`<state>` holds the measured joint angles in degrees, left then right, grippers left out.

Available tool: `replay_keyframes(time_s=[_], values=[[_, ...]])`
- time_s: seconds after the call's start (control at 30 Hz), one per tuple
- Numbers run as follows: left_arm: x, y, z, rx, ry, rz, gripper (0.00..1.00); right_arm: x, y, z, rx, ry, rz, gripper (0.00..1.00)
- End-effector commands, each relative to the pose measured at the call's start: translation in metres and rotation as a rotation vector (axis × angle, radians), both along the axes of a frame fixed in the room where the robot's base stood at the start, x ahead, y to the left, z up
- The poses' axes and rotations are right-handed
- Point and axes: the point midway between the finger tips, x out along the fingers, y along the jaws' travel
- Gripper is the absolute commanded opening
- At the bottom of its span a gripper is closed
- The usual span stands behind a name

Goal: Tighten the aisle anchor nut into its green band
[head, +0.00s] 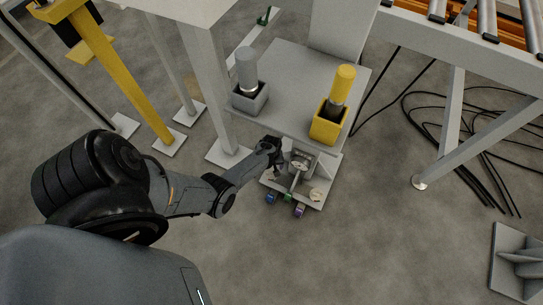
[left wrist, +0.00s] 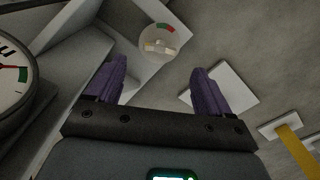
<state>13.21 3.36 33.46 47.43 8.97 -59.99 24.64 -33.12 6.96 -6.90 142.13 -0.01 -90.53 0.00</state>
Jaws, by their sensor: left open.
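In the left wrist view a pale nut (left wrist: 160,46) with a bar-like top sits on a round light disc (left wrist: 148,33). A short green and red band (left wrist: 165,28) curves along the disc's far edge. In the head view a small beige nut (head: 316,194) shows on the low base plate; its band is too small to read. My left gripper (head: 274,157) is beside the pedestal, up and left of that nut. In the left wrist view its purple fingers (left wrist: 157,72) are apart, with nothing between them. The nut lies beyond the fingertips. My right gripper is not in view.
A round gauge (left wrist: 12,75) is close at the left wrist view's left edge. The grey pedestal top (head: 285,85) carries a grey holder (head: 250,101) and a yellow holder (head: 327,127). White posts (head: 209,90) stand left. Cables (head: 480,140) lie right.

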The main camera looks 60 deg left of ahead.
Motion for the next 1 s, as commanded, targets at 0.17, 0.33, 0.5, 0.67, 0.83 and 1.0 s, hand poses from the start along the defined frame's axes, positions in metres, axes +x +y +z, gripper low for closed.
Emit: replay_keyframes(time_s=[0.17, 0.33, 0.5, 0.67, 0.83, 1.0], values=[[0.000, 0.001, -0.035, 0.000, 0.001, 0.001, 0.81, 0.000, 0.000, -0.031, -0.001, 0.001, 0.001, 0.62], [0.000, 0.000, -0.054, 0.001, 0.001, 0.001, 0.81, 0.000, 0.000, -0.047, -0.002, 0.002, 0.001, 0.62], [0.000, 0.000, -0.065, 0.000, 0.001, 0.001, 0.81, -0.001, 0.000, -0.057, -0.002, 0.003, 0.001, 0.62], [0.000, 0.000, -0.069, 0.000, 0.000, 0.000, 0.81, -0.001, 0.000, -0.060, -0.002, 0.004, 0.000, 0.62], [0.000, 0.000, -0.069, 0.000, 0.000, 0.000, 0.81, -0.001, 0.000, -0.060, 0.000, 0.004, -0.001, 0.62], [0.000, 0.000, -0.069, 0.000, 0.000, 0.000, 0.75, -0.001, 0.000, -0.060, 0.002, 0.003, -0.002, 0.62]])
